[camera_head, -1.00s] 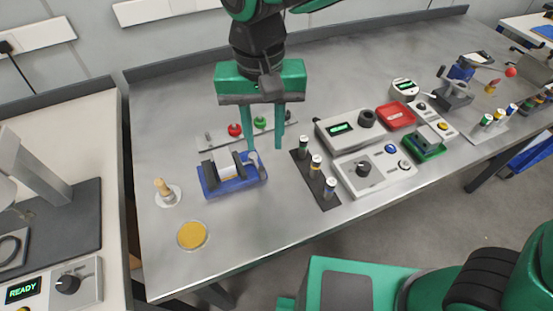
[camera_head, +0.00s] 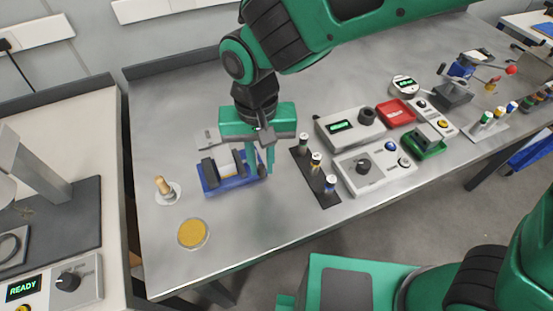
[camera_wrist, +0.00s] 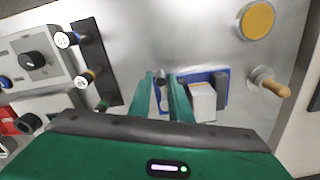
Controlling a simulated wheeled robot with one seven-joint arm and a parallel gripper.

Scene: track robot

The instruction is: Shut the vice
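The vice (camera_head: 209,189) has a blue base and dark jaws, and stands on the grey bench in front of me. A white block (camera_head: 225,166) sits between its jaws; a gap beside the block cannot be judged. My gripper (camera_head: 262,168) points down at the right end of the vice. Its two green fingers are close together, one on each side of the grey vice handle (camera_wrist: 162,92), and look shut on it. The fingers hide most of the handle in the head view. The wrist view also shows the blue base (camera_wrist: 221,76) right of the fingers.
A wooden-handled tool (camera_head: 163,186) and a yellow dish (camera_head: 193,233) stand left and front of the vice. A dark strip with several small cylinders (camera_head: 316,163) lies close on the right, beside the control boxes (camera_head: 373,170).

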